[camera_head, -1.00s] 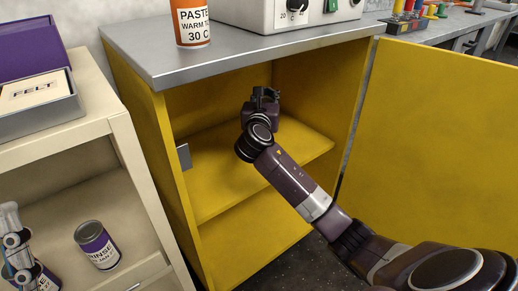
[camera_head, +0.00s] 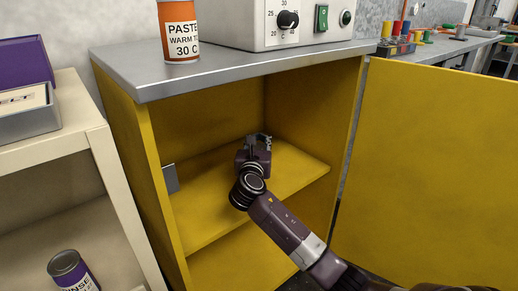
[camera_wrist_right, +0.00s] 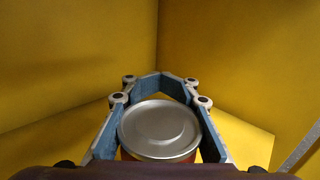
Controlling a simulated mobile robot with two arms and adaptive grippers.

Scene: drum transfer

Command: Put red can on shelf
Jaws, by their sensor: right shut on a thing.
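My right gripper (camera_head: 262,140) is inside the yellow cabinet, over the middle shelf (camera_head: 205,215). In the right wrist view its blue-grey fingers (camera_wrist_right: 160,78) are shut around a can (camera_wrist_right: 160,128). The can shows a silver round lid and a strip of orange-red side below it. The can is hidden in the head view behind the gripper and wrist. I cannot tell whether its base touches the shelf. My left gripper is out of view.
The cabinet's yellow door (camera_head: 430,170) stands open at right. The metal top (camera_head: 230,68) holds an orange paste can (camera_head: 178,30) and a control box (camera_head: 270,22). A cream shelf unit (camera_head: 85,120) at left holds a purple rinse can (camera_head: 72,272). The shelf around my gripper looks clear.

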